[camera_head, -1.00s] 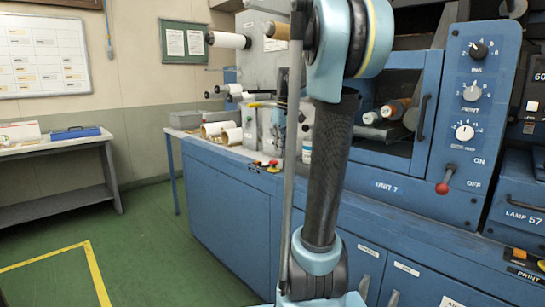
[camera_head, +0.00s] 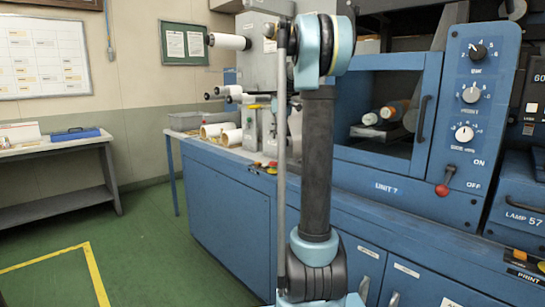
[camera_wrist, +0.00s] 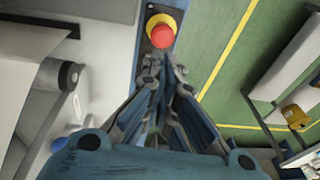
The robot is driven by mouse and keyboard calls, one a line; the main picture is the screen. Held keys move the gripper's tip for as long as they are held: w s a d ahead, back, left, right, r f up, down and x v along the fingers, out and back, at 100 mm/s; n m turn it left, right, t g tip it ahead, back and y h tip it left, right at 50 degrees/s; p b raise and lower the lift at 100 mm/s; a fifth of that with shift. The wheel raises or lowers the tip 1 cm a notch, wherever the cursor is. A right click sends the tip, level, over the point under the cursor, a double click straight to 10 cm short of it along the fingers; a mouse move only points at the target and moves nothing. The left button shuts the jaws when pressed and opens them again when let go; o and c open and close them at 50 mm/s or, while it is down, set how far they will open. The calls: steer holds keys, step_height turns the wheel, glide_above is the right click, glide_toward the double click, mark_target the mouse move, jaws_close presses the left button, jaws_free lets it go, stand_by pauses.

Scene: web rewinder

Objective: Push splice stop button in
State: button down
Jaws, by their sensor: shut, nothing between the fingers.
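In the head view, small red and yellow controls (camera_head: 270,167) sit at the edge of the blue machine's counter, left of my arm. There my gripper is not clearly visible, largely hidden behind my arm.
The blue cabinet (camera_head: 228,213) fills the middle and right. White rolls (camera_head: 232,137) lie on its counter. A red-knobbed lever (camera_head: 442,189) is at right. A grey side table (camera_head: 62,147) stands at left. Green floor (camera_head: 150,240) between them is open.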

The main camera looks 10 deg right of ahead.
glide_toward(273, 165)
steer(key=w+f, duration=0.2)
steer(key=f, duration=0.1)
steer(key=w+a+f, duration=0.1)
steer(key=f, duration=0.1)
steer(key=shift+w, duration=0.25)
steer(key=shift+f, duration=0.35)
